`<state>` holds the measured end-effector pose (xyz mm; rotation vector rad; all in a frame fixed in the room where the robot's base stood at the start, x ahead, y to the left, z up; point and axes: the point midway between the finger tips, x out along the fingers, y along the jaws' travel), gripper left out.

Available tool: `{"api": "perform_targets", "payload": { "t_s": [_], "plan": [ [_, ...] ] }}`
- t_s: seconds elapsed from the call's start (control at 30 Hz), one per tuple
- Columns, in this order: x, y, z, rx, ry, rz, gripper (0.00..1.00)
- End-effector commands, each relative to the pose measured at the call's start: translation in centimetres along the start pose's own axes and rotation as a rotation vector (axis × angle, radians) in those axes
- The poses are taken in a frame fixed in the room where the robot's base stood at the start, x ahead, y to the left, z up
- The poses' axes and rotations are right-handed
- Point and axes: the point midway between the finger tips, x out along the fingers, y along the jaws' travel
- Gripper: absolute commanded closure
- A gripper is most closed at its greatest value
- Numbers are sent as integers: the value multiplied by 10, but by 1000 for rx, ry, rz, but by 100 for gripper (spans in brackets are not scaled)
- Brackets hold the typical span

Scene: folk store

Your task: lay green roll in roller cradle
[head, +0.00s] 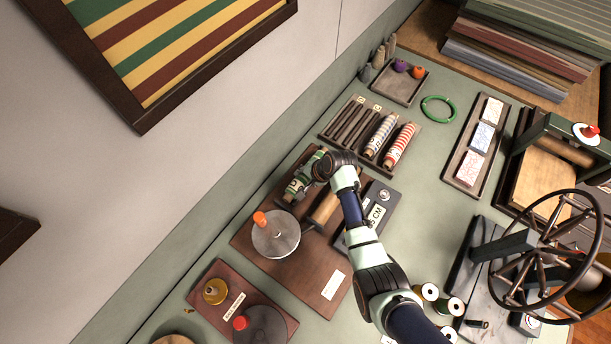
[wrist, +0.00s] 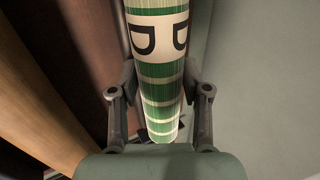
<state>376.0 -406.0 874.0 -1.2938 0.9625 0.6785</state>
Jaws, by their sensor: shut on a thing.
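The green roll (head: 296,187) has green and white stripes and a black letter on a white band. It also shows in the wrist view (wrist: 160,75), lengthwise between my fingers. My gripper (head: 318,170) is shut on the roll, and the fingers sit on both sides of it in the wrist view (wrist: 160,100). The roll is over or close to the far side of a brown board (head: 310,266) that carries a wooden roller (head: 323,209) and a grey disc with an orange knob (head: 275,238). This looks like the roller cradle. I cannot tell whether the roll touches it.
A slotted rack (head: 328,130) behind holds a black-striped roll (head: 380,135) and a red-striped roll (head: 400,146), beside empty slots. A dark box labelled CM (head: 383,196) stands right of the board. A second board (head: 206,280) with a knobbed disc lies in front. Several spools stand near my arm.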

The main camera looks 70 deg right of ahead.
Motion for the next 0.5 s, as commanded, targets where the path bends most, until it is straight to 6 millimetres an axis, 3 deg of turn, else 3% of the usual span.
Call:
{"api": "perform_targets", "payload": {
  "t_s": [0.23,0.27,0.4,0.5],
  "plan": [
    [0,0,0,0,1,-1,96],
    [0,0,0,0,1,-1,50],
    [0,0,0,0,0,-1,26],
    [0,0,0,0,0,-1,24]
  ]
}}
